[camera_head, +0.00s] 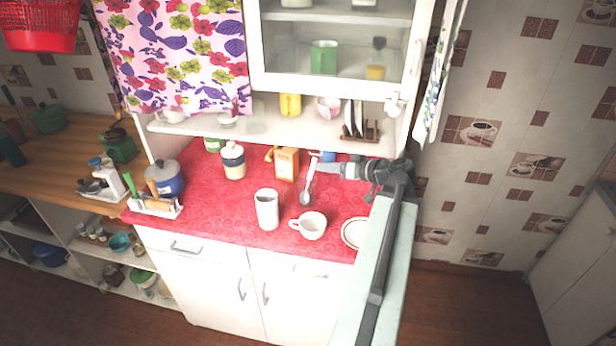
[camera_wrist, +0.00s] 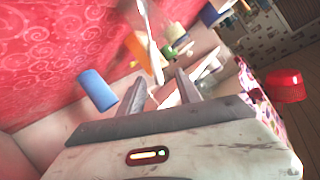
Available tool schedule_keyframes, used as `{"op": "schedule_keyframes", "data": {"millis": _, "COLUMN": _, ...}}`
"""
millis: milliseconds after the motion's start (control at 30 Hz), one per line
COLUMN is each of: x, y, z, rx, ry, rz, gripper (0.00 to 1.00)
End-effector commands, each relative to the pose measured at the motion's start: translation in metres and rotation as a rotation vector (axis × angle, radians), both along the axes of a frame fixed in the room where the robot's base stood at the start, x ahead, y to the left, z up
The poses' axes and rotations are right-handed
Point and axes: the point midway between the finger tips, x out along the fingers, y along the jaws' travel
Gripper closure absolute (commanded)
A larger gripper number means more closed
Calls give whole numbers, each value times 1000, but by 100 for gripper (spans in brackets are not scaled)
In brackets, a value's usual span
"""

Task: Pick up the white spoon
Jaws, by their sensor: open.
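The white spoon (camera_head: 310,181) is on the red patterned counter, with its bowl toward the front and its handle toward the back. My gripper (camera_head: 319,168) reaches in from the right, and its fingertips are close beside the handle. In the wrist view, my gripper (camera_wrist: 160,82) has its two dark fingers spread apart. A pale, narrow thing that looks like the spoon (camera_wrist: 152,48) runs toward the gap between the fingertips. I cannot tell whether it touches them.
A white cup (camera_head: 267,210), a mug (camera_head: 312,226) and a plate (camera_head: 346,234) stand in front. An orange-brown box (camera_head: 287,164) is left of the spoon. A blue thing, seen in the wrist view (camera_wrist: 97,90), is close to the left finger. A shelf (camera_head: 270,127) overhangs the back.

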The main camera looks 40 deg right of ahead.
Motion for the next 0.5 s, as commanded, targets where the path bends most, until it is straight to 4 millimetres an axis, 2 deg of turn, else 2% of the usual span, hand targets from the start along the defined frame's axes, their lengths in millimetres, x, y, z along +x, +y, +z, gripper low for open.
{"op": "schedule_keyframes", "data": {"millis": 167, "x": 15, "y": -3, "z": -10, "rx": -1, "ry": 0, "rz": -8, "gripper": 59}}
{"op": "schedule_keyframes", "data": {"millis": 367, "x": 21, "y": -5, "z": -14, "rx": 0, "ry": 0, "rz": -15, "gripper": 59}}
{"op": "schedule_keyframes", "data": {"millis": 500, "x": 40, "y": -5, "z": -27, "rx": 0, "ry": 1, "rz": -16, "gripper": 59}}
